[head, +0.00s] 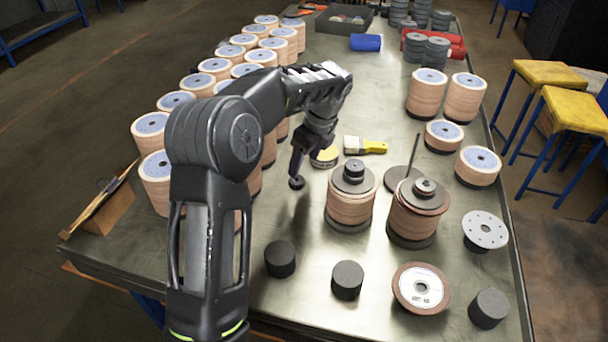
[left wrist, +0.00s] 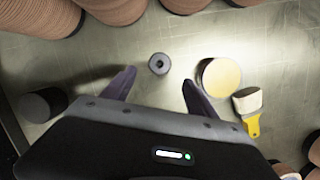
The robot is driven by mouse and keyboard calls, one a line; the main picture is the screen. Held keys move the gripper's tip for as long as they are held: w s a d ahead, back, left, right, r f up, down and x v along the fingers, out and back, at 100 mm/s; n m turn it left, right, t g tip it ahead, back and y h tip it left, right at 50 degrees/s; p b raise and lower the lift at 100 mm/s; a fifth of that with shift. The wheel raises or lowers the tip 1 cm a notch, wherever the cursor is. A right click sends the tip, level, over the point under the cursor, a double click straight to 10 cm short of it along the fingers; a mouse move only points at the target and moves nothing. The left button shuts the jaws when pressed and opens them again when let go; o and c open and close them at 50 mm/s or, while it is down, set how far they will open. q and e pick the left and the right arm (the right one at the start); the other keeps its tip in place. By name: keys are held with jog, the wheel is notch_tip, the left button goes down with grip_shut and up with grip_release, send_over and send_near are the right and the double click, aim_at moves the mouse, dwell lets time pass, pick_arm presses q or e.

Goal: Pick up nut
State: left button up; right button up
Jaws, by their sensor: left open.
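The nut (head: 296,183) is a small dark round piece with a hole, lying on the metal table. In the left wrist view the nut (left wrist: 159,64) shows just beyond the fingertips, about midway between them. My left gripper (head: 301,163) points down close over the nut. Its two fingers stand apart in the left wrist view (left wrist: 157,82), and nothing is between them. Other similar nuts appear to sit on top of two disc stacks (head: 351,203). My right gripper is out of view.
A yellow-topped tin (head: 325,156) stands right of the nut, with a yellow-handled brush (head: 366,146) behind it. Rows of disc stacks (head: 151,124) line the left side. Black cylinders (head: 280,259) stand in front. Bare table surrounds the nut.

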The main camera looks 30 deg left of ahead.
aim_at(301, 183)
pick_arm(q)
jog(key=shift+x, duration=1.3)
jog(key=shift+s, duration=0.1)
jog(key=shift+a+f+p, duration=0.2)
jog(key=shift+f+p, duration=0.2)
jog(key=shift+f, duration=0.05)
jog(key=p+x, duration=0.1)
jog(key=x, duration=0.3)
jog(key=shift+a+f, duration=0.1)
grip_shut()
